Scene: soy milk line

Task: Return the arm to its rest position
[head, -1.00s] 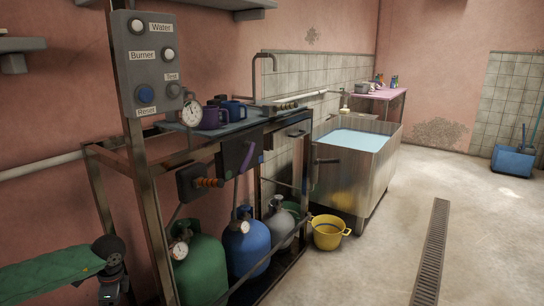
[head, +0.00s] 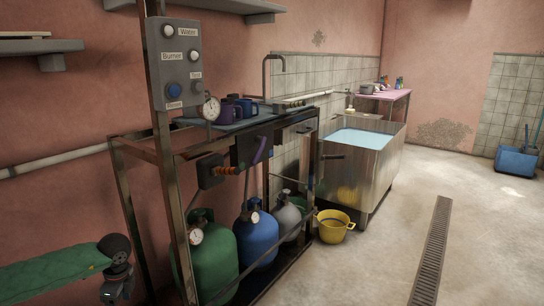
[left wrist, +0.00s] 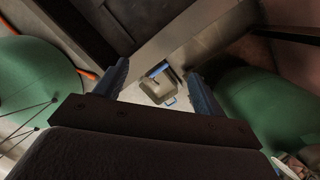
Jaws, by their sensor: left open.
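My left arm (head: 60,270) comes in at the lower left of the head view, with a green sleeve and a dark joint. It is low, left of the metal frame, and looks apart from it. In the left wrist view my left gripper (left wrist: 160,82) is open, its two fingers spread with nothing between them. A small grey box-like thing (left wrist: 157,92) shows far beyond the fingers. Large green surfaces fill both sides of that view; I cannot tell exactly what they are. My right arm and gripper are in neither view.
The metal frame (head: 176,215) carries a button panel (head: 181,70), a gauge and mugs. Green (head: 215,260) and blue (head: 257,240) gas cylinders stand below. A yellow bucket (head: 334,230) and steel tub (head: 350,180) are further back.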

